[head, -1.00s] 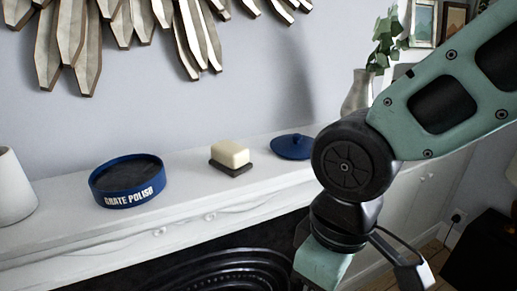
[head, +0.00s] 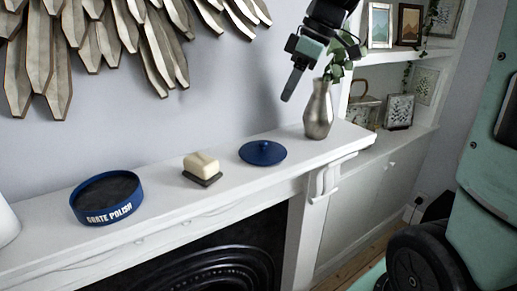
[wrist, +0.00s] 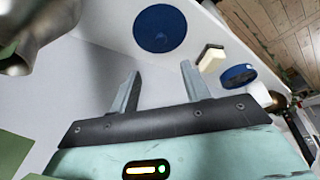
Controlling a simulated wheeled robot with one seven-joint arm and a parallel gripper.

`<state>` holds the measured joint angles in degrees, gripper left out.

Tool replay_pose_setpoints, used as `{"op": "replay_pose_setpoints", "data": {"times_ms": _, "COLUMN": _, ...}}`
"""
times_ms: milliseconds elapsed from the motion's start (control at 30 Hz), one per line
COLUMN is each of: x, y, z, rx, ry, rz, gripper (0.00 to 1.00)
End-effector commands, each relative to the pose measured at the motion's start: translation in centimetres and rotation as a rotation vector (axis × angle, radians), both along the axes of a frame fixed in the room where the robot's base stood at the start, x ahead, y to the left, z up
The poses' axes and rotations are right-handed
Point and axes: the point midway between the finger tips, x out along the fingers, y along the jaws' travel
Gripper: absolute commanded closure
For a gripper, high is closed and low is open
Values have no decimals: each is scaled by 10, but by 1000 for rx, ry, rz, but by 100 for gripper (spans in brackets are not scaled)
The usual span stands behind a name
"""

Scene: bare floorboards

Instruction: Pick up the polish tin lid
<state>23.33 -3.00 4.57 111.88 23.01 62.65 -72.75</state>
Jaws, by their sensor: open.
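The lid also shows at the top of the wrist view (wrist: 160,28), beyond the fingertips. The open blue tin (head: 107,197), marked "GRATE POLISH", stands farther left on the shelf. My gripper (head: 302,76) is above the mantelpiece, up and to the right of the lid and apart from it. In the wrist view its two fingers (wrist: 160,72) are spread with nothing between them.
A metal vase (head: 318,110) with leaves stands right of the lid, close to my gripper. A slatted wall decoration (head: 130,35) hangs above. Shelves with framed pictures (head: 380,25) are at right.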

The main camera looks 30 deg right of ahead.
Motion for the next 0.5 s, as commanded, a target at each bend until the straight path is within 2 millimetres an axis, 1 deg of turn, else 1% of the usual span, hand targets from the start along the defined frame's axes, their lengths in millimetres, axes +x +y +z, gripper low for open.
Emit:
{"op": "replay_pose_setpoints", "data": {"times_ms": 300, "x": 17, "y": 19, "z": -59, "rx": 2, "ry": 6, "rz": 1, "gripper": 53}}
{"op": "replay_pose_setpoints", "data": {"times_ms": 400, "x": 21, "y": 23, "z": -73, "rx": 2, "ry": 5, "rz": 2, "gripper": 53}}
{"op": "replay_pose_setpoints", "data": {"times_ms": 500, "x": 24, "y": 25, "z": -82, "rx": 1, "ry": 3, "rz": 1, "gripper": 53}}
